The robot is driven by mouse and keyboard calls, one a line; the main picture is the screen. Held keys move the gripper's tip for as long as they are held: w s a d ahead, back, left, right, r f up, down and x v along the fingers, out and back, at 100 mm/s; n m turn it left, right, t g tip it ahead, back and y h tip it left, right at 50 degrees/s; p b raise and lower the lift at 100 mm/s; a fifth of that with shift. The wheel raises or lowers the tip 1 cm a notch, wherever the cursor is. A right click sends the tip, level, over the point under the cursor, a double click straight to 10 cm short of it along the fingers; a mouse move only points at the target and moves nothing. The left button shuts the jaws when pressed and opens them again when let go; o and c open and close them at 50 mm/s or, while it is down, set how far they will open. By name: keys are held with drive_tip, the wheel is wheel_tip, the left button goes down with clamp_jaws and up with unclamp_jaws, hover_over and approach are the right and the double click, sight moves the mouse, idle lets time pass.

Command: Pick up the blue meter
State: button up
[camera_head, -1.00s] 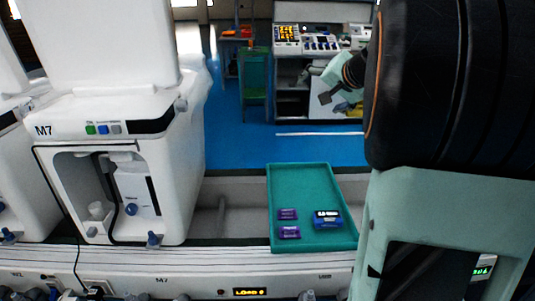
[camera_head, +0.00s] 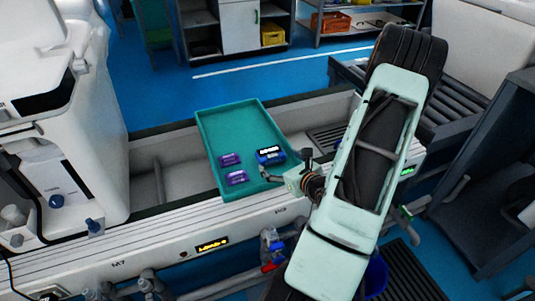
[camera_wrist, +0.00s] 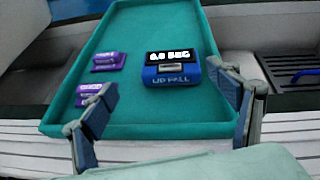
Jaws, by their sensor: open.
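The blue meter (camera_head: 270,155) lies in the right part of the green tray (camera_head: 207,143), near its front end. In the wrist view the blue meter (camera_wrist: 172,70) has a lit display with white characters and lies beyond my fingertips, roughly between their lines. My gripper (camera_head: 285,175) is at the tray's right edge in the head view. In the wrist view my gripper (camera_wrist: 170,95) is open, its two fingers apart and nothing between them. The fingers appear apart from the meter.
Two purple items, one farther back (camera_head: 230,159) and one nearer (camera_head: 236,178), lie left of the meter in the tray. In the wrist view the left finger overlaps the nearer purple item (camera_wrist: 88,92). A white machine (camera_head: 95,110) stands left of the tray. The tray's far half is empty.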

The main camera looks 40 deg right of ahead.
sight(273, 157)
drive_tip(key=shift+s+d+f+m+h, duration=0.3)
drive_tip(key=shift+s+f+m+h, duration=0.3)
drive_tip(key=shift+m, duration=0.6)
drive_tip(key=b+x, duration=0.1)
drive_tip(key=x, duration=0.3)
drive_tip(key=shift+w+d+f, duration=0.15)
drive_tip(key=shift+f, duration=0.1)
drive_tip(key=shift+b+x, duration=1.1)
drive_tip(key=shift+x, duration=1.9)
drive_tip(key=shift+r, duration=0.15)
drive_tip(key=shift+c, duration=0.6)
drive_tip(key=c, duration=1)
